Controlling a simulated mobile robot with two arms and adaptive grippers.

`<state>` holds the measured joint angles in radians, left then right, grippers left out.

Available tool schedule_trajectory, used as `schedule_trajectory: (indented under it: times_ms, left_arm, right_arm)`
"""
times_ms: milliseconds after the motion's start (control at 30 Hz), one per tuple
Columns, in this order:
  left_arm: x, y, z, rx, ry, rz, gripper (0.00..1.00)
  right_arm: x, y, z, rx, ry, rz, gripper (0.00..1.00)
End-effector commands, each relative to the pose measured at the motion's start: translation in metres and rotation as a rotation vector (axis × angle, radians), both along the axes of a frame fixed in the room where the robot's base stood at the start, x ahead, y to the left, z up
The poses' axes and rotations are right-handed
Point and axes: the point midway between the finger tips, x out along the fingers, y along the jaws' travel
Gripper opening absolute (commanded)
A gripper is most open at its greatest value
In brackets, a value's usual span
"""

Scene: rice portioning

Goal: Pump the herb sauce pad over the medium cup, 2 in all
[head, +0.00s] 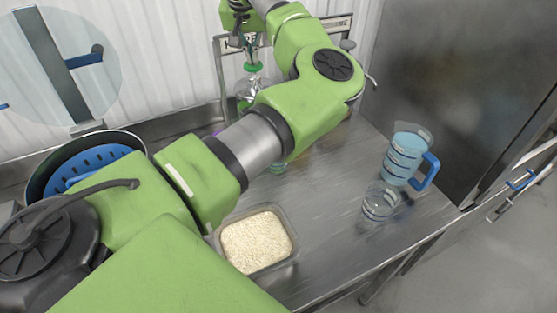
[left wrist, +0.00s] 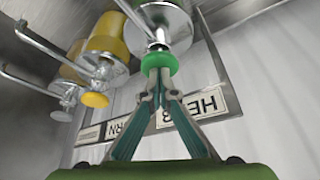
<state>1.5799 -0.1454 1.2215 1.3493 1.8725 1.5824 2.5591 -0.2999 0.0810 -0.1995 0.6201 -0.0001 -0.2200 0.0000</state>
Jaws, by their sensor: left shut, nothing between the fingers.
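The herb sauce pad is a green disc (left wrist: 160,63) in the left wrist view, below a shiny metal dispenser (left wrist: 165,25). A sign with the letters "HE" (left wrist: 208,103) hangs beside it. My left gripper (left wrist: 157,76) is shut and empty, its fingertips at the pad; whether they touch it I cannot tell. In the head view my left gripper (head: 244,40) is at the top, above the green pad (head: 253,67). My right gripper is out of view.
A tray of rice (head: 257,241) stands at the counter's front. A clear cup (head: 379,204) and a blue-handled jug (head: 406,154) stand at the right. A blue perforated basket (head: 93,160) is at the left. Yellow dispensers (left wrist: 107,40) stand beside the herb one.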

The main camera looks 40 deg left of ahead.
Motion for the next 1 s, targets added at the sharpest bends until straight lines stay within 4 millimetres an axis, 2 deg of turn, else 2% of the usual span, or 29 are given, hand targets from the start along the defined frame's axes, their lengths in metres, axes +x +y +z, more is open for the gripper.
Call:
schedule_trajectory:
  times_ms: [533,833,1000]
  left_arm:
    - [-0.001,-0.001,-0.024,-0.004,0.006,0.000,0.00]
    - [-0.001,-0.001,-0.021,-0.005,0.008,0.000,0.00]
    - [-0.001,-0.001,-0.012,-0.005,0.008,0.000,0.00]
  right_arm:
    - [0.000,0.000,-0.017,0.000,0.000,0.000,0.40]
    - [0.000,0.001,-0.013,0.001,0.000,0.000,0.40]
    - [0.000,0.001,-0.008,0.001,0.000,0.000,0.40]
